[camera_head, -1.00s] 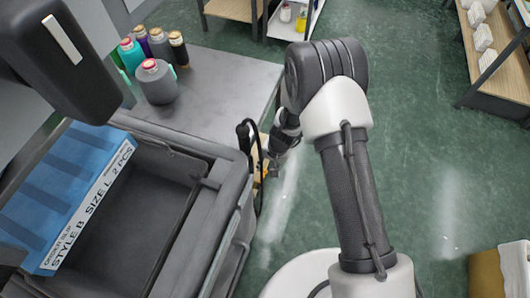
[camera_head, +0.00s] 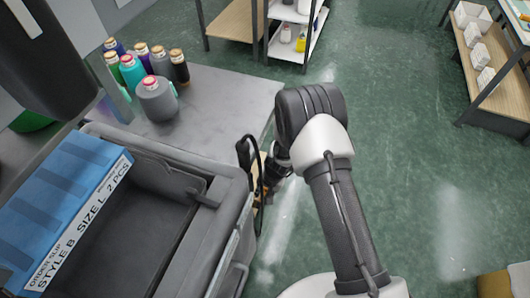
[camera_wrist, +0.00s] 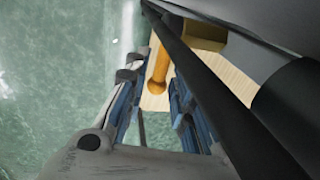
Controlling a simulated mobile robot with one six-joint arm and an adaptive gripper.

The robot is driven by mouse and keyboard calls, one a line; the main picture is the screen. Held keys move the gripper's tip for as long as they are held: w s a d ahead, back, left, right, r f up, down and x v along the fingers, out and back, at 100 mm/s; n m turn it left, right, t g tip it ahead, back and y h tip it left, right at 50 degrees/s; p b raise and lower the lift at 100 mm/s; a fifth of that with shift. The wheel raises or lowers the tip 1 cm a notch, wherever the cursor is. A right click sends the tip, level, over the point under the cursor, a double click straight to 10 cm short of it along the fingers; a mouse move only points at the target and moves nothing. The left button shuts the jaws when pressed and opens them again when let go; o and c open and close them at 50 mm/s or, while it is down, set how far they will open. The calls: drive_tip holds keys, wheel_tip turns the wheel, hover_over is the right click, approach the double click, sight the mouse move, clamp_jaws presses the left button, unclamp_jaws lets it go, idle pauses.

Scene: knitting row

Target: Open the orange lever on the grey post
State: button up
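The orange lever (camera_wrist: 160,68) shows in the wrist view as a rod with a rounded knob at its near end. My gripper (camera_wrist: 155,92) is open, with one finger left of the lever and the other to its right. The knob appears between the fingers; I cannot tell whether either finger touches it. A dark bar runs diagonally just right of the lever; I cannot tell whether it is the grey post. In the head view my gripper (camera_head: 268,182) is small and partly hidden beside the cart-like bin, and the lever cannot be made out clearly.
A grey bin (camera_head: 232,215) holding a blue labelled box (camera_head: 65,205) stands at the left, close to my gripper. Behind it a grey table (camera_head: 225,100) carries several bottles or spools. Shelves stand at the back and right. Green floor (camera_head: 400,120) is clear to the right.

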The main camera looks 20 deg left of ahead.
clamp_jaws()
